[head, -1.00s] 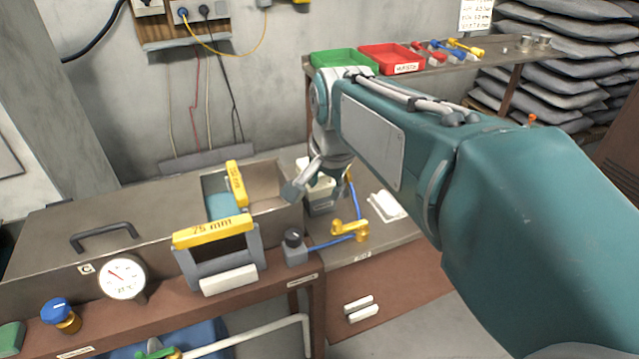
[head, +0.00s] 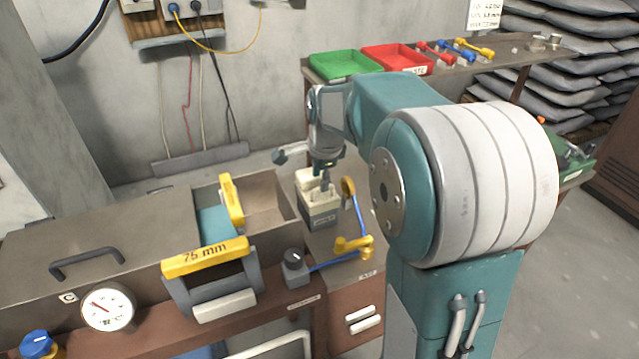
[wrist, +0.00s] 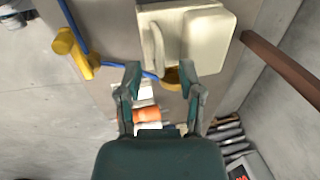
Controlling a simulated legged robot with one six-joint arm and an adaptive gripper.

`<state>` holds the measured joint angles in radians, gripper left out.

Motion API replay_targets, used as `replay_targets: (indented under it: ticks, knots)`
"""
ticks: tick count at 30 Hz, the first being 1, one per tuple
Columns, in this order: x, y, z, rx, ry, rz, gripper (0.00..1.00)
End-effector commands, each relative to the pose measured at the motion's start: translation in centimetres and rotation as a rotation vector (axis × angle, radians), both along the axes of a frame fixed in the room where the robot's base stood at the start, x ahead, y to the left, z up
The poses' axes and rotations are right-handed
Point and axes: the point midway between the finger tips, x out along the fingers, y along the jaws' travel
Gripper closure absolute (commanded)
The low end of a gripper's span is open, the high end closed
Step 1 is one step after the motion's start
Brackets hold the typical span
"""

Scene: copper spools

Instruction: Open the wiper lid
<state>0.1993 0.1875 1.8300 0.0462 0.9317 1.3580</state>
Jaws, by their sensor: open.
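The wiper appears to be a cream and grey box (head: 318,210) on the bench right of the long metal trough. Its cream lid (wrist: 205,42) fills the top of the wrist view, with a raised ridge (wrist: 155,45) at its left. The lid looks shut, though my gripper partly covers it in the head view. My gripper (head: 326,188) points down just above the box. In the wrist view my gripper (wrist: 160,72) has its fingers spread, with nothing held between them. The fingertips appear near the lid's edge; I cannot tell whether they touch.
A blue rod with yellow ends (head: 352,246) lies close by the box's right and front. The trough (head: 110,215) with a yellow 75 mm frame (head: 205,257) stands left. Green (head: 345,64) and red (head: 397,58) trays sit on the back shelf.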

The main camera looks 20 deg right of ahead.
Motion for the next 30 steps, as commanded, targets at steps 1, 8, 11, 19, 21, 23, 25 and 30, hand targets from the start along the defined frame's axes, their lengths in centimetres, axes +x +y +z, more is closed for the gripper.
replay_targets:
  ticks: [1, 8, 11, 19, 21, 23, 25, 30]
  knots:
    - [0.1, 0.0, -0.8, 0.001, 0.004, 0.000, 0.52]
    - [0.5, 0.0, -2.4, 0.000, 0.000, 0.001, 0.52]
    - [0.5, 0.0, -2.5, 0.000, -0.001, 0.001, 0.52]
    - [0.5, 0.0, -2.4, 0.000, 0.000, 0.001, 1.00]
    - [0.5, 0.0, -2.4, 0.000, -0.001, 0.001, 1.00]
    - [0.5, 0.0, -2.4, 0.000, -0.001, 0.001, 1.00]
    - [0.5, 0.0, -2.4, 0.000, -0.001, 0.001, 1.00]
    - [0.6, 0.1, -2.3, 0.000, 0.014, 0.002, 1.00]
